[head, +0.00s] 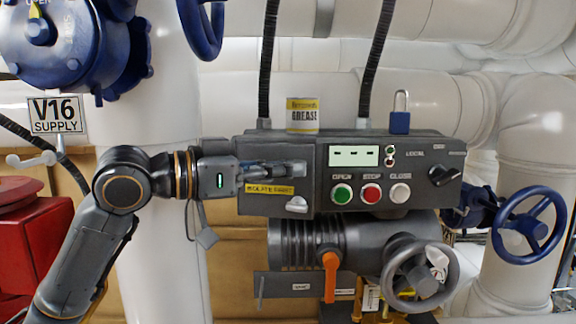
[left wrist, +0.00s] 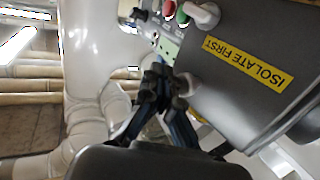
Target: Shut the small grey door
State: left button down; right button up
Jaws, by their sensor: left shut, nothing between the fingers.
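The small grey door (head: 264,205) appears to be the left-hand panel of the dark control box, with a yellow "ISOLATE FIRST" label and a light grey knob (head: 297,204) at its lower right. In the left wrist view, the labelled grey surface (left wrist: 232,105) fills the right side. I cannot tell whether it stands ajar. My left gripper (head: 298,168) is shut and empty, in front of the panel above the label, covering part of it. In the left wrist view, its fingertips (left wrist: 158,80) are together beside the grey knob; contact is unclear. My right gripper is out of view.
Green, red and white buttons (head: 371,193), a display and a padlock (head: 400,112) are right of the panel. A grease can (head: 302,116) stands on the box. Below are an orange lever (head: 330,276) and a grey handwheel (head: 443,295). White pipes surround the box.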

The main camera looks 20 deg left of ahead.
pick_arm(q)
jog(key=shift+w+d, duration=0.15)
jog(key=shift+w, duration=0.45)
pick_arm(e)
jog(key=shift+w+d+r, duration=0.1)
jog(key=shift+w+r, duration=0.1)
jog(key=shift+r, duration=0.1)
pick_arm(q)
jog(key=shift+p, duration=0.35)
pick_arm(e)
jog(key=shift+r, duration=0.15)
